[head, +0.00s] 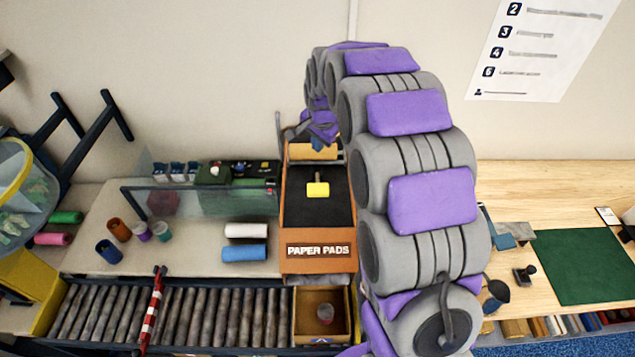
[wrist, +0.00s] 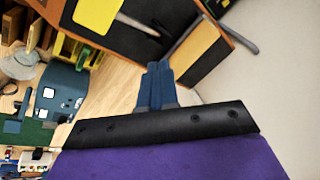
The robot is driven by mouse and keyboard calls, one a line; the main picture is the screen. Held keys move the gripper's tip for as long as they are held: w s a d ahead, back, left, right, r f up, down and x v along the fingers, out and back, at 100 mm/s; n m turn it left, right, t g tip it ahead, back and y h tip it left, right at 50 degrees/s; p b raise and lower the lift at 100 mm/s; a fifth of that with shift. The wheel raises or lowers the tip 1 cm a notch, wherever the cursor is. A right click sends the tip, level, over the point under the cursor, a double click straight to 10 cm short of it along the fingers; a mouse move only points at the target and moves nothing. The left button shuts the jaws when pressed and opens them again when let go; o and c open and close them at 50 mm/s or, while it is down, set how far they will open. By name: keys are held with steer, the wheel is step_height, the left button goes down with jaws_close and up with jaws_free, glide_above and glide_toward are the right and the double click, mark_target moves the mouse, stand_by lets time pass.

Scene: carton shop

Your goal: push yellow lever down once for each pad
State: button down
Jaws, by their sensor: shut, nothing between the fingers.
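The paper pads dispenser (head: 288,225) is an orange-brown box with a black sloping face, lettered "PAPER PADS". The yellow lever (head: 318,189) stands out from the middle of that face. In the wrist view the yellow lever (wrist: 97,14) is at the top left, with a pale rod beside it. My gripper (wrist: 158,68) is shut and empty, its blue-grey fingers pointing toward the dispenser and apart from the lever. In the head view my arm arches over, and its end is behind the dispenser's top, fingers unclear. I can make out no loose pad.
An open brown carton (head: 300,335) with a rounded item inside sits below the dispenser, at the end of the roller conveyor (head: 210,318). White and blue rolls (head: 245,253) lie left of the dispenser. A green mat (head: 585,265) lies on the right bench.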

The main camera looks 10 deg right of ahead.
steer(key=shift+s+a+f+b, duration=0.1)
steer(key=shift+s+f+b, duration=0.3)
steer(key=shift+f, duration=0.6)
steer(key=shift+s+a+f+b, duration=0.1)
steer(key=shift+s+f+b, duration=0.15)
steer(key=shift+s+f, duration=0.6)
steer(key=shift+s+a+f+b, duration=0.1)
steer(key=shift+s+f+b, duration=0.2)
steer(key=shift+f, duration=0.85)
steer(key=shift+s+f, duration=0.1)
steer(key=shift+s+f, duration=0.2)
steer(key=shift+f, duration=0.05)
